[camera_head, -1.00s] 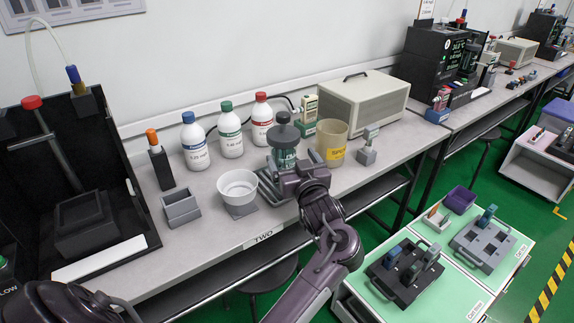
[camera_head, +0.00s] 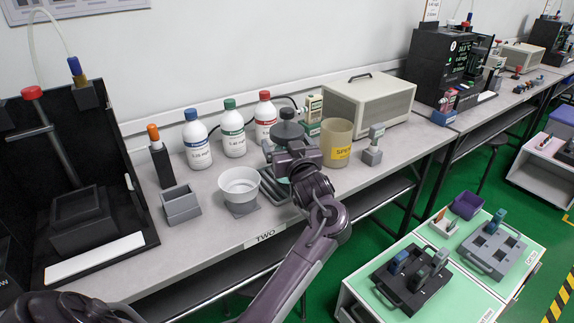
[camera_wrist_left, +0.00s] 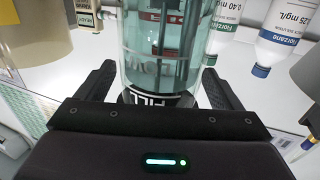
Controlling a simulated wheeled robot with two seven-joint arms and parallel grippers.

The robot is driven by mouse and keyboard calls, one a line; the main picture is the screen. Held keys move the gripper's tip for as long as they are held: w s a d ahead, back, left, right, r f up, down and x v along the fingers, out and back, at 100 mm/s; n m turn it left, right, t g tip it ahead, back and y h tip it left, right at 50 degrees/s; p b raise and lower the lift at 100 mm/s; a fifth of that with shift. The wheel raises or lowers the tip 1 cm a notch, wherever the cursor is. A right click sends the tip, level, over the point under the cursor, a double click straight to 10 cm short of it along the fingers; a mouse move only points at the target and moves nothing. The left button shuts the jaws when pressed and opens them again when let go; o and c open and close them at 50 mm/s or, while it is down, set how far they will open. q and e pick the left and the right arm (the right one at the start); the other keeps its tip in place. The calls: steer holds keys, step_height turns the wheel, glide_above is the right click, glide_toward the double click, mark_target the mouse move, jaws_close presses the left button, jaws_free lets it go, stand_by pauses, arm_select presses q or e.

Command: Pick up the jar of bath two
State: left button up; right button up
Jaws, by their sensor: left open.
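The jar (camera_head: 288,132) stands on the bench near the sign "TWO", with a round grey lid. In the head view my left gripper (camera_head: 290,154) is in front of it and hides most of its body. In the left wrist view the clear jar (camera_wrist_left: 160,40) with teal contents fills the top middle, and a dark band with white letters shows low on it. My left gripper (camera_wrist_left: 157,82) is open, its dark fingers on either side of the jar. I cannot tell whether they touch it. My right gripper is not in view.
An amber beaker (camera_head: 337,148) stands close right of the jar. Three white bottles with blue (camera_head: 197,146), green (camera_head: 232,136) and red caps (camera_head: 265,121) stand behind left. A white bowl (camera_head: 240,187) is left of the gripper. A beige box (camera_head: 372,103) stands behind right.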

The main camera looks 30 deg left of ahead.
arm_select(q)
steer(key=c, duration=1.9)
steer(key=shift+r, duration=0.15)
jaws_close()
steer(key=shift+r, duration=0.1)
